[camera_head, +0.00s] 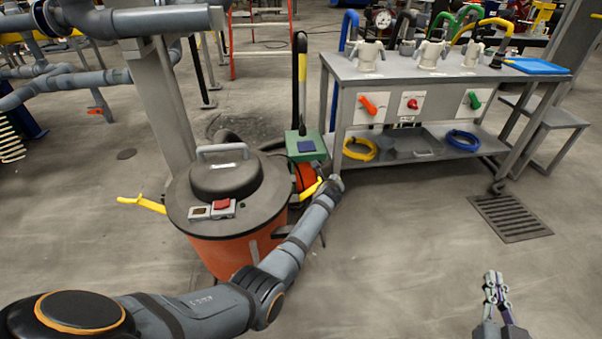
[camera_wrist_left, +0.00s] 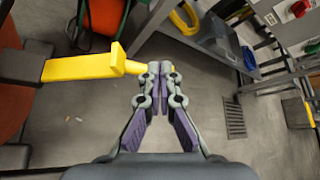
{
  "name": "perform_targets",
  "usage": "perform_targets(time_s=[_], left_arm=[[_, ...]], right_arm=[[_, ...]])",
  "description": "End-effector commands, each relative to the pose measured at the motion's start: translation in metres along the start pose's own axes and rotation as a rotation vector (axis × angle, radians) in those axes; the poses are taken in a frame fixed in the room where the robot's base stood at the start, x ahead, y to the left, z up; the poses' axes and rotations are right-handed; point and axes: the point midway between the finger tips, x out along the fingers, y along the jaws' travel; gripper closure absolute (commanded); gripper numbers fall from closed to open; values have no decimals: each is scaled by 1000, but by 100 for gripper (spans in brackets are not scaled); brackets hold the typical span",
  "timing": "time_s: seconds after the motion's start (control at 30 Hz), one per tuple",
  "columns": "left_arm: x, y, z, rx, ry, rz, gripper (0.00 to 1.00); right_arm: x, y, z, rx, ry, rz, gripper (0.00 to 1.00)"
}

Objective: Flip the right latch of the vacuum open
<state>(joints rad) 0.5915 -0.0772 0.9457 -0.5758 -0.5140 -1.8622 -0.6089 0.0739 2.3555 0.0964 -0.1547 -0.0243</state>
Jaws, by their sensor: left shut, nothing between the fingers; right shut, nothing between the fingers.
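The vacuum (camera_head: 222,250) is an orange drum with a dark grey lid (camera_head: 228,180) and a handle on top. Its right latch (camera_head: 309,190) is yellow and sticks out from its right side, partly hidden by my left arm in the head view. In the left wrist view the latch (camera_wrist_left: 85,68) points right from the drum's edge. My left gripper (camera_wrist_left: 160,72) is shut, its fingertips at the latch's outer end; I cannot tell if they touch. A yellow left latch (camera_head: 142,203) sticks out on the other side. My right gripper (camera_head: 496,284) is shut and empty above the floor.
A grey workbench (camera_head: 345,72) with valves and hoses stands behind, right of the vacuum. A green and red machine (camera_head: 306,148) stands close behind the vacuum. A grey post (camera_head: 165,110) rises behind it on the left. Open floor with a drain grate (camera_head: 510,218) lies at right.

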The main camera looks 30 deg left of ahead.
Motion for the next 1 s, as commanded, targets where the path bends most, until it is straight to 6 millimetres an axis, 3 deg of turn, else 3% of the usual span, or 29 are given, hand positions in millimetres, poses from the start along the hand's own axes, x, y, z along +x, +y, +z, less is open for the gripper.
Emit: perform_targets(time_s=[0.6, 1.0], left_arm=[[-6, 11, 10, -1, 0, 1, 100], [-7, 12, 11, -2, 0, 0, 100]], right_arm=[[0, 0, -22, 1, 0, 0, 100], [0, 0, -26, 1, 0, 0, 100]])
